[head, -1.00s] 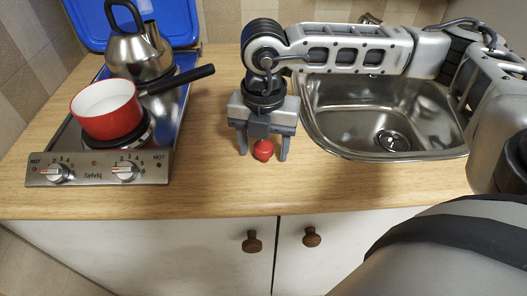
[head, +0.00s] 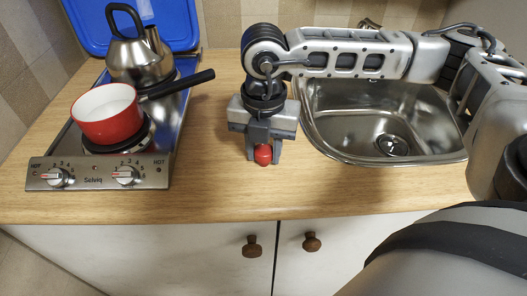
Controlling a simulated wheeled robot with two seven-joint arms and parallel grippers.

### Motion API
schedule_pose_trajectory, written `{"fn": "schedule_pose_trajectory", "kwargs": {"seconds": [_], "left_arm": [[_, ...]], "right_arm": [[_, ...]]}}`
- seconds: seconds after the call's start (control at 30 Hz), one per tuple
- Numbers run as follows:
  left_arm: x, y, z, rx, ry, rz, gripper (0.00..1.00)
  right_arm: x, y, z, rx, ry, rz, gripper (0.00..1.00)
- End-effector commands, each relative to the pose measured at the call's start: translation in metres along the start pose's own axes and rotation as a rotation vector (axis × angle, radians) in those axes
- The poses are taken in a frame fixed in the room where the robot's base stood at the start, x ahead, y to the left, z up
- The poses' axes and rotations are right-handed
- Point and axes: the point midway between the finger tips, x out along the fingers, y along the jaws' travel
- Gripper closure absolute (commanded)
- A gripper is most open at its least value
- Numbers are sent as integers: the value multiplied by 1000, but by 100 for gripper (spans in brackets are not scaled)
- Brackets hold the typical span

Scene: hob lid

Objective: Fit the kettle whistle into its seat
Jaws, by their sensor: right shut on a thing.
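The kettle whistle appears to be the small red rounded piece (head: 263,154) low over the wooden worktop, between the hob and the sink. My right gripper (head: 263,152) points down and is shut on it, with a finger on each side. The steel kettle (head: 140,62) with a black handle stands on the rear of the hob at the left. Its spout (head: 152,36) points up and to the right; its opening is too small to make out. My left gripper is not in view.
A red saucepan (head: 106,117) stands on the front of the hob (head: 72,172), its black handle (head: 180,86) reaching right past the hob edge. A blue lid (head: 176,20) stands open behind. The steel sink (head: 385,120) lies right. The worktop (head: 210,190) between is clear.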

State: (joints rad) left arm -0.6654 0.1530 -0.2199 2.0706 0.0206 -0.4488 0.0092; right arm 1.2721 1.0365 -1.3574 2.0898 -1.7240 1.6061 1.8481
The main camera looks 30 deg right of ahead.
Motion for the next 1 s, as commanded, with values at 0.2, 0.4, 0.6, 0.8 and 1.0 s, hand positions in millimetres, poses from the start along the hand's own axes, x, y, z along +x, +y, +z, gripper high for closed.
{"fn": "schedule_pose_trajectory", "kwargs": {"seconds": [0.2,0.4,0.6,0.8,1.0], "left_arm": [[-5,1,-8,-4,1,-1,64],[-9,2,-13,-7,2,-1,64],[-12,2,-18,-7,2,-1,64],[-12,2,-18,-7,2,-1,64],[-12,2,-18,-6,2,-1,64]], "right_arm": [[-14,0,0,-1,1,0,86],[-26,0,0,-1,1,0,86],[-37,0,0,-1,0,1,86],[-38,0,0,-1,0,1,86],[-38,0,0,-25,0,0,86]]}}
